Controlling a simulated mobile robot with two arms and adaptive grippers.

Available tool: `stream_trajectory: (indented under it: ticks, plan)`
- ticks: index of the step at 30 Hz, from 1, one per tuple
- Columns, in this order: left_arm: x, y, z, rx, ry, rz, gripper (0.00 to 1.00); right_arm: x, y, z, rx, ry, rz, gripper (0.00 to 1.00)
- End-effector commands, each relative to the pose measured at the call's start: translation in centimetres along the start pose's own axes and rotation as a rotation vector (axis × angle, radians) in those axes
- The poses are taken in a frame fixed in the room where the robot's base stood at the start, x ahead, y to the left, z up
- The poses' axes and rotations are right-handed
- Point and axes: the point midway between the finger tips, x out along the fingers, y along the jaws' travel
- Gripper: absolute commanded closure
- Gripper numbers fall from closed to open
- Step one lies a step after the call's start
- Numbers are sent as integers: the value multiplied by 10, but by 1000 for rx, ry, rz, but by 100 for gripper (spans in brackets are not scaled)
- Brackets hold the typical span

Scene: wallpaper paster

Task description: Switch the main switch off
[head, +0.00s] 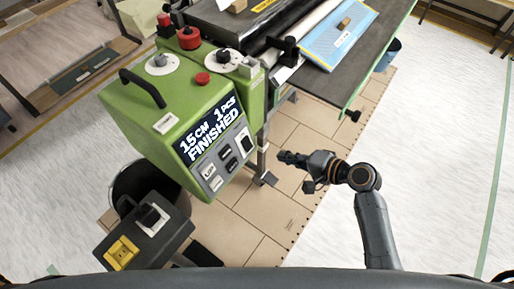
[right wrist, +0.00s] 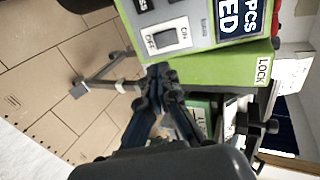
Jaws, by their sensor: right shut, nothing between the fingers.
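The green machine (head: 215,125) has a front panel whose display reads "15CM 1PCS FINISHED". My right gripper (head: 285,157) is shut and empty, in front of and to the right of the panel, apart from the switch. In the right wrist view the gripper's fingertips (right wrist: 158,72) appear just below the switch. My left gripper is not in view.
Dark buttons (head: 228,152) sit left of the switch. Red knobs (head: 188,38) and a black handle (head: 143,88) are on top of the machine. The worktable (head: 375,40) extends behind. Floor right of my arm is clear.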

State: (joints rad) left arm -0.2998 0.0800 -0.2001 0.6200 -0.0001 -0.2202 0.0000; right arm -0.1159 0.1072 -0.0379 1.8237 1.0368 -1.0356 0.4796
Motion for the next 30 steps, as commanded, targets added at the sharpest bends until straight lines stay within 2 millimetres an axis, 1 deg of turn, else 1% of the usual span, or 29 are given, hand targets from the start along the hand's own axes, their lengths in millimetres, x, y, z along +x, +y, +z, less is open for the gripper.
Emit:
stream_trajectory:
  ticks: [1,3,9,12,15,18,21,30]
  plan:
    - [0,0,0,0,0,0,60,11,-1,0,3,-1,-4,100]
    - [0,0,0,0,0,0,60,27,-1,0,2,-2,-3,100]
    - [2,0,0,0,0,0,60,70,-1,0,3,-2,-3,100]
    - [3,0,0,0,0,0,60,88,0,0,2,-1,-1,100]
    - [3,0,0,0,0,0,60,101,0,0,1,0,-1,100]
    - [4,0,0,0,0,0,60,110,0,0,1,0,-1,100]
    - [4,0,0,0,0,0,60,114,0,0,0,1,0,100]
    - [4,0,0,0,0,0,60,115,0,0,-1,1,1,100]
